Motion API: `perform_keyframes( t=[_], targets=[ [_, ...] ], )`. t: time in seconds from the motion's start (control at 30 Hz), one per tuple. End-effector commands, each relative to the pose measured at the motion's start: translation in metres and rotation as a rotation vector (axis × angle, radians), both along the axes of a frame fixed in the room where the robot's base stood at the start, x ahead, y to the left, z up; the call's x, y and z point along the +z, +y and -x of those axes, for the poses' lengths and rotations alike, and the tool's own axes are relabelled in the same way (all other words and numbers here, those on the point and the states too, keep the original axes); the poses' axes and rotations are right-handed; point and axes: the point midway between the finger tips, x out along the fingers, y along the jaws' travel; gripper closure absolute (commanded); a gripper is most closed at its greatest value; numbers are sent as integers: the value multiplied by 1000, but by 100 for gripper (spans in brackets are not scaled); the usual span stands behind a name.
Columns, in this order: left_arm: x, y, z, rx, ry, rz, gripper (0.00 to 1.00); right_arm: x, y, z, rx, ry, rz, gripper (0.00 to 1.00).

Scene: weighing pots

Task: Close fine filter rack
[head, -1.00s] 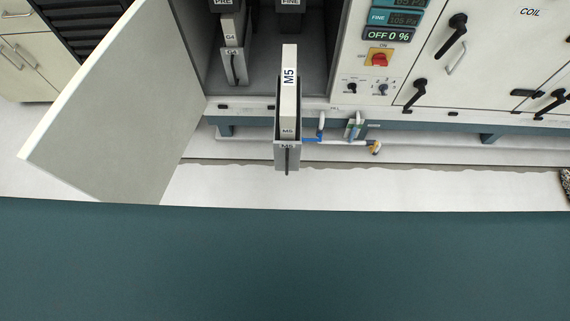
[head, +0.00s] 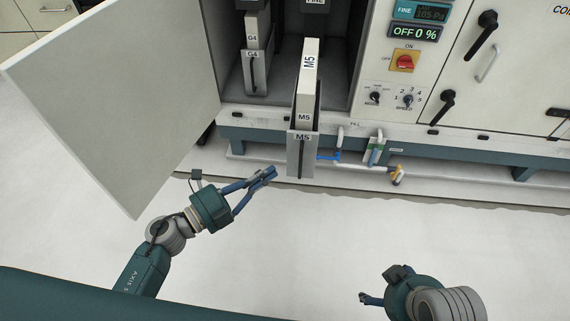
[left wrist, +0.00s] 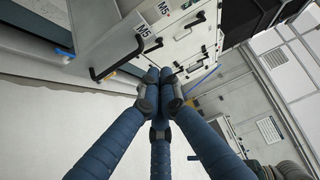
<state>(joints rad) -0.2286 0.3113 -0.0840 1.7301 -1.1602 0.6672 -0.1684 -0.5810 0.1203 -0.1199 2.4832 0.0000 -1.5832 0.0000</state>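The fine filter rack (head: 301,162), marked M5, is slid out of the cabinet towards me, with a pale M5 filter (head: 306,85) standing in it. Its grey front plate has a dark upright handle. The rack also shows in the left wrist view (left wrist: 108,42), with its black handle near my fingertips. My left gripper (head: 270,174) is at the left of the rack's front, apart from it in the head view. Its blue fingers meet at the tips, with nothing seen between them. My right gripper (head: 365,299) is low at the right, its fingers mostly hidden by its body.
A G4 rack (head: 255,74) stands further inside the cabinet, left of M5. The open cabinet door (head: 120,95) reaches out at the left. Blue and yellow-ended pipe fittings (head: 375,152) are right of the rack. The pale floor in front is clear.

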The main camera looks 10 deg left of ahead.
Motion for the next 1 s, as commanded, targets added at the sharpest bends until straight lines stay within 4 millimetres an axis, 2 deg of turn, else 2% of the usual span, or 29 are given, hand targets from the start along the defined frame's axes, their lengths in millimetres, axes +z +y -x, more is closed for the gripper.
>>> perform_keyframes(
  t=[0.5,0.7,1.0],
  targets=[
    [2,-70,-71,4,1,8,100,-9,0,0,0,0,0,28],
    [0,-67,-99,4,2,5,100,-17,0,-1,0,-4,-1,28],
    [1,-67,-108,4,4,5,100,-17,1,-6,2,-21,-3,28]
  ],
)
